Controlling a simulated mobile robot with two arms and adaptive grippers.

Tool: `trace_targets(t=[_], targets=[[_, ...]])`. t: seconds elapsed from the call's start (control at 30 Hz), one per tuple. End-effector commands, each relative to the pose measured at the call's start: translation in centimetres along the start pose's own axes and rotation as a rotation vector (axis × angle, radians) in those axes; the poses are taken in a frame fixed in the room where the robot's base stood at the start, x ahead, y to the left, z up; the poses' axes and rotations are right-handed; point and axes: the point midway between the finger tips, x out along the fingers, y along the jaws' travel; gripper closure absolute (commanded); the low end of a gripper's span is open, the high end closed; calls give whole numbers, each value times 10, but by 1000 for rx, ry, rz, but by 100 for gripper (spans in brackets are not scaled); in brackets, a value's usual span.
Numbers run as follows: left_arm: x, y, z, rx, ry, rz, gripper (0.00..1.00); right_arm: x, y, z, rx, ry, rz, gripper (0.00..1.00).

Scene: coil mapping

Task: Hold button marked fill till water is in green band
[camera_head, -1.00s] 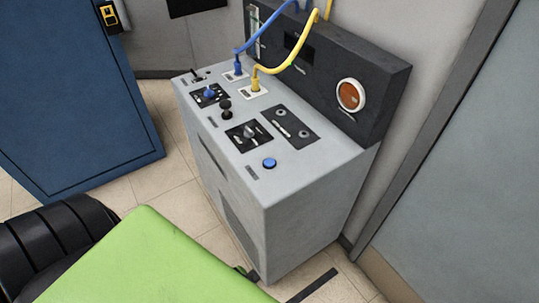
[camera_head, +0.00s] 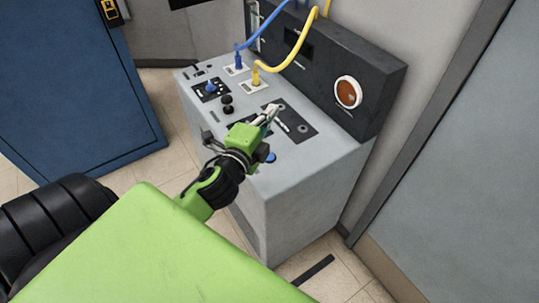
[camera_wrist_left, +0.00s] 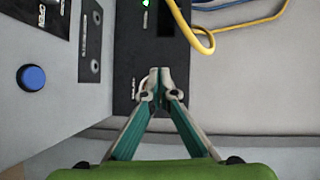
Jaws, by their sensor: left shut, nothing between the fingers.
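A grey console (camera_head: 310,180) stands against the wall. A round blue button (camera_head: 270,158) on its top is partly hidden by my left gripper (camera_head: 274,108) in the head view. The button shows fully at the left of the left wrist view (camera_wrist_left: 31,77); the small label near it is unreadable. My left gripper's fingers meet at the tips, empty, over the console top, apart from the button. They also show in the left wrist view (camera_wrist_left: 154,76). A narrow pale gauge strip (camera_head: 254,22) is at the back panel's left end; its level cannot be read. My right gripper is not in view.
A dark back panel (camera_head: 385,95) rises behind the console top and carries a round orange-brown dial (camera_head: 348,92). Blue (camera_head: 262,33) and yellow (camera_head: 300,58) cables plug into the top. Knobs and black plates are nearby. A blue cabinet (camera_head: 70,90) stands left.

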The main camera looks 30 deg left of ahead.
Motion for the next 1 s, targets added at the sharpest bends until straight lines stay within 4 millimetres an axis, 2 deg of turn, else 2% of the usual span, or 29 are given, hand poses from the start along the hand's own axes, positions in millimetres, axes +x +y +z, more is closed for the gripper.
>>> trace_targets(t=[0.03,0.1,0.2,0.3,0.4,0.47,0.53,0.6,0.7,0.83,1.0], targets=[[11,-27,-10,162,68,-101,100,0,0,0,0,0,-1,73],[18,-56,-30,404,167,-238,100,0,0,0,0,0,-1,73],[20,-80,-63,761,307,-417,100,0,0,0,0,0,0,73],[16,-79,-90,1125,451,-570,100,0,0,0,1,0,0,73],[11,-57,-102,1489,607,-692,100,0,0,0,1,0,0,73],[10,-38,-99,1698,710,-747,100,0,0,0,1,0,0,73],[8,-14,-86,1918,833,-790,100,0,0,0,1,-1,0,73],[8,8,-66,2104,957,-812,100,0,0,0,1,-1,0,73],[8,30,-32,2298,1117,-816,100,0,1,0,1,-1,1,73],[5,46,1,2434,1265,-802,100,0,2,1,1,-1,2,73],[3,51,14,2480,1327,-795,100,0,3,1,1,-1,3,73]])
